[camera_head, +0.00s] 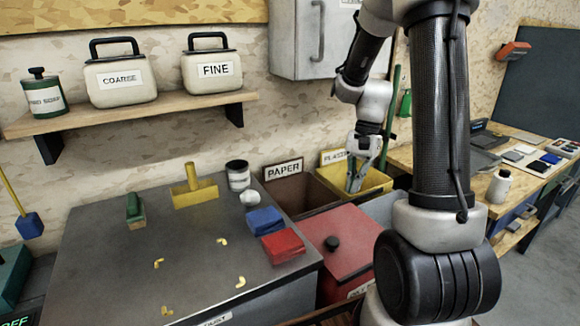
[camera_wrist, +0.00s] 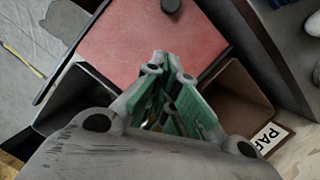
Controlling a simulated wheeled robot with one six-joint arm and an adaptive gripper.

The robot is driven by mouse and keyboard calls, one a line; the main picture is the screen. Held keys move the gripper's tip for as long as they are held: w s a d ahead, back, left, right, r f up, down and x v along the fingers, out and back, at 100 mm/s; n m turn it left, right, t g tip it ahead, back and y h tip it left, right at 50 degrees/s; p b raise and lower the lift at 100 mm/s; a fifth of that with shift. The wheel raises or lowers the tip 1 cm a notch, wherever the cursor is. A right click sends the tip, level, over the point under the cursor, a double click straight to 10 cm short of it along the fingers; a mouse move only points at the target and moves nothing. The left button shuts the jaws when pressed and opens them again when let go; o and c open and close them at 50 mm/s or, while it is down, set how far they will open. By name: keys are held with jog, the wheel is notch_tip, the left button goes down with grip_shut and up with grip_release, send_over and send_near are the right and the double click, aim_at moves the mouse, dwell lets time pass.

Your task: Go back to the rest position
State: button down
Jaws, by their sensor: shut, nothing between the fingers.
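My gripper (camera_head: 361,176) hangs from my arm, fingers pointing down, over the yellow bin (camera_head: 375,182) with the "PLASTIC" sign in the head view. In the wrist view my gripper (camera_wrist: 170,85) shows its green-lined fingers drawn together, with nothing held between them. The inside of the yellow bin is mostly hidden behind the gripper. The brown bin (camera_head: 300,193) with the "PAPER" sign stands just left of it. The red-lidded bin (camera_head: 345,235) stands in front, and its red lid also shows in the wrist view (camera_wrist: 140,45).
A grey cabinet (camera_head: 310,40) hangs behind my arm. A bench (camera_head: 520,170) stands at right.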

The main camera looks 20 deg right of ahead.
jog(key=s+a+r+n+t+h, duration=0.1)
jog(key=s+a+r+n+t, duration=0.1)
jog(key=s+r+n, duration=0.3)
jog(key=s+a+r+n+t+h, duration=0.2)
jog(key=s+r+n, duration=0.4)
jog(key=s+r, duration=0.4)
jog(key=shift+s+a+r+t, duration=0.45)
jog(key=shift+r+t, duration=0.15)
jog(key=shift+t, duration=0.6)
jog(key=shift+d, duration=0.1)
